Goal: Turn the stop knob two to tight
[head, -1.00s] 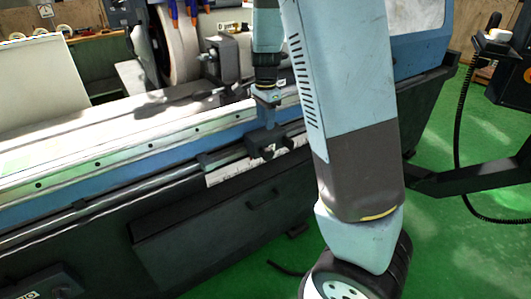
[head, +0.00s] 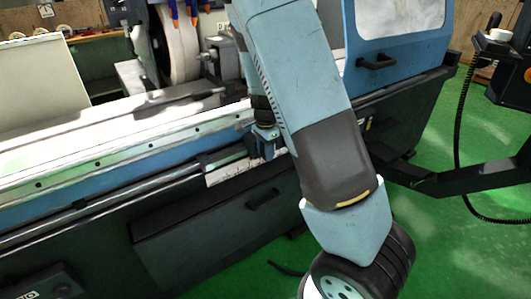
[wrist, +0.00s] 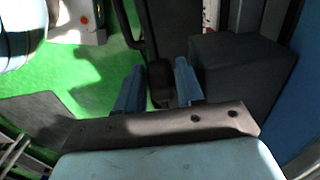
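In the wrist view a dark rounded knob (wrist: 160,82) sits between the two blue fingers of my gripper (wrist: 158,88). One finger stands on each side of it with little or no gap, and I cannot tell whether they press on it. A dark block (wrist: 238,75) is just right of the right finger. In the head view my gripper (head: 265,138) points down at the stop on the rail along the grinder's front. My arm hides part of this spot, and the knob cannot be made out there. The knob's number and tightness cannot be read.
The grinder's long table (head: 90,140) runs to the left, with the grinding wheel (head: 180,45) behind. A blue door with a handle (head: 378,62) is at right. A black pedestal arm (head: 460,172) stands to the right. Green floor (head: 440,240) is open at front right.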

